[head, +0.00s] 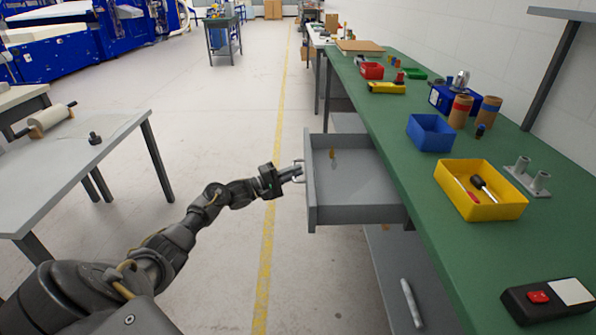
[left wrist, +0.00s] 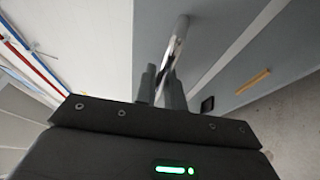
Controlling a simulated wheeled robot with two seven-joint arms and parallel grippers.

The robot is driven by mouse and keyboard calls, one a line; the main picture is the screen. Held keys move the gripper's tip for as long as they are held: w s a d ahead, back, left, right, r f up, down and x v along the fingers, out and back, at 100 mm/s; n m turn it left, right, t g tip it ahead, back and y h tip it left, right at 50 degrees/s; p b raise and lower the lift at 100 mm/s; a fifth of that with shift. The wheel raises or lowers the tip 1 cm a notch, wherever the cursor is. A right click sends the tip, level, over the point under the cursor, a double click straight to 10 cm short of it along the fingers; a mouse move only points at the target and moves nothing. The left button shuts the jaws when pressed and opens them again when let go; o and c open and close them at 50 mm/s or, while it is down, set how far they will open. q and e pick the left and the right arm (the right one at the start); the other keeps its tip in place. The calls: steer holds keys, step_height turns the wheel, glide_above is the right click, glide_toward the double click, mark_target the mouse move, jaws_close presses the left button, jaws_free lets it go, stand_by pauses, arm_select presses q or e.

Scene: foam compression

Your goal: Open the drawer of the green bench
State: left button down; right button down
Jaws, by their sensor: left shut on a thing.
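The green bench (head: 440,215) runs along the right side of the head view. Its grey drawer (head: 357,214) stands pulled out to the left from under the green top, and its inside shows. A small orange-brown item (head: 333,154) is at the drawer's inner far side. My left gripper (head: 296,172) is at the drawer's front face, shut on the metal handle (head: 299,163). In the left wrist view, the fingers (left wrist: 160,85) close around the handle bar (left wrist: 178,40). My right gripper is not in view.
On the bench top are a yellow bin (head: 480,188) with tools, a blue bin (head: 430,132), a red bin (head: 371,70) and a black box with a red button (head: 545,299). A grey table (head: 60,165) stands at left. The floor between is clear.

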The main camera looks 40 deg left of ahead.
arm_select(q)
steer(key=shift+s+a+f, duration=0.1)
steer(key=c, duration=1.8)
jaws_free()
steer(key=shift+s, duration=0.1)
steer(key=v, duration=1)
steer(key=shift+s+a, duration=0.25)
steer(key=shift+s, duration=0.05)
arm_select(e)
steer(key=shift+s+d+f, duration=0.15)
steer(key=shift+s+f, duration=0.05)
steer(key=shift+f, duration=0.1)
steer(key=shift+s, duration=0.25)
